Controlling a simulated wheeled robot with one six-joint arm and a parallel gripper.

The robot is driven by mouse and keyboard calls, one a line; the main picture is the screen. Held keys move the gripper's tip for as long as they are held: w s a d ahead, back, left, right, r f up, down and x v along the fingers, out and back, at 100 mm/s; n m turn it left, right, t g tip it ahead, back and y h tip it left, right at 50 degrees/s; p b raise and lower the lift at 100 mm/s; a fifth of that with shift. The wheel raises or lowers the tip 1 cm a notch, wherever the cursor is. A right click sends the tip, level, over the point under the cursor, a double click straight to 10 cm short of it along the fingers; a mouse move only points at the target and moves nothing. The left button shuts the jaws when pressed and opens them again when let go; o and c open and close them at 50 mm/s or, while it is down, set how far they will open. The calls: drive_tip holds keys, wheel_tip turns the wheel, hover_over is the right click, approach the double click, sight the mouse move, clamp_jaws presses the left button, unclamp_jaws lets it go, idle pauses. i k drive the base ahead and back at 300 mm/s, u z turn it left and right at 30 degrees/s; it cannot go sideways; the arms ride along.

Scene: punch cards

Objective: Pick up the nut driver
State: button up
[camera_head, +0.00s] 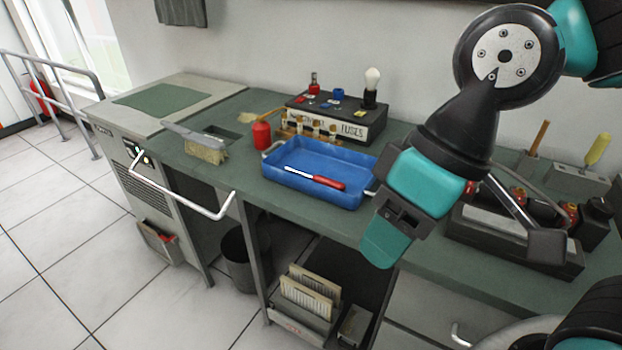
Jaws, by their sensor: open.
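A slim tool with a red handle and a pale, thin shaft (314,178) lies flat inside the blue tray (348,203). It is the likeliest nut driver here, but its tip is too small to identify. Two upright-handled tools, one orange (541,136) and one yellow (598,149), stand at the far right, with their lower ends hidden. My gripper (384,246) hangs at the bench's front edge, right of and nearer than the tray. It is open, apart from the red-handled tool, and nothing shows held in it. The arm covers part of the bench.
A box marked FUSES (337,117) stands behind the tray. A metal rail (185,203) projects in front of the bench.

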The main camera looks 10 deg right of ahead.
sight(317, 178)
drive_tip(key=u, duration=1.8)
drive_tip(key=i, duration=1.15)
drive_tip(key=z, duration=2.7)
